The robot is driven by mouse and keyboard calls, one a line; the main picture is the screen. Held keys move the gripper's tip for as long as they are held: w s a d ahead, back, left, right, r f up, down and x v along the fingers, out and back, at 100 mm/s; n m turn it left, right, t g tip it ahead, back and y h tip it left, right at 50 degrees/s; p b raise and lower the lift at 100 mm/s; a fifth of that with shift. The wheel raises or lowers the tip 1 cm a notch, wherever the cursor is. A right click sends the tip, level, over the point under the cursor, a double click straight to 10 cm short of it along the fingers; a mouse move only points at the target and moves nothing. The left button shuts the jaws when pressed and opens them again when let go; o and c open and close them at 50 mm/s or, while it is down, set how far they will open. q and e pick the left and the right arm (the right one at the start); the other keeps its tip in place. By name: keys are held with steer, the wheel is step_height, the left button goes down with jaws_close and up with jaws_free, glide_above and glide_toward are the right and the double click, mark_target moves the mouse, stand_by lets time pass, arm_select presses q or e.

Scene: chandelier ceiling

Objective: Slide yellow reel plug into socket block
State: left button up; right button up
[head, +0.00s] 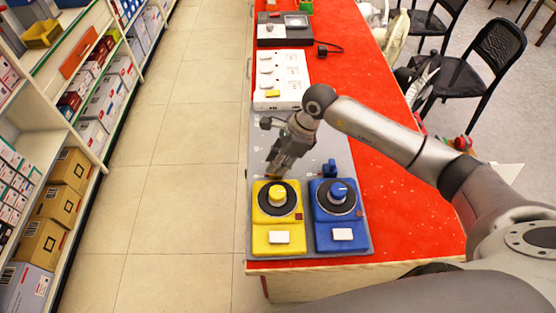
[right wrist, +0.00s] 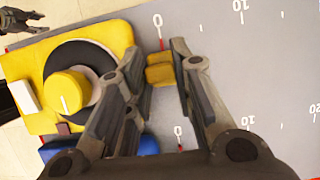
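The yellow reel (head: 268,237) stands at the near left of the grey mat, with a black disk and yellow knob. Its yellow plug (right wrist: 159,75) lies beside it near a 0 mark. My right gripper (head: 277,168) is above the plug, pointing down. In the right wrist view its fingers (right wrist: 160,62) are apart, one on each side of the plug; firm contact does not show. A white block (head: 292,88) with several raised parts and a yellow patch, seemingly the socket block, stands farther along the table. A gripper, likely my left one (right wrist: 20,21), shows at the wrist view's corner.
The blue reel (head: 326,240) stands right of the yellow one, with its blue plug (head: 329,168) behind it. A grey-black device (head: 285,40) with a cable is beyond the white block. Shelves (head: 75,130) line the left.

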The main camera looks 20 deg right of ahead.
jaws_close()
arm_select(q)
steer(key=shift+s, duration=0.2)
steer(key=shift+f, duration=0.15)
arm_select(e)
steer(key=shift+w, duration=0.1)
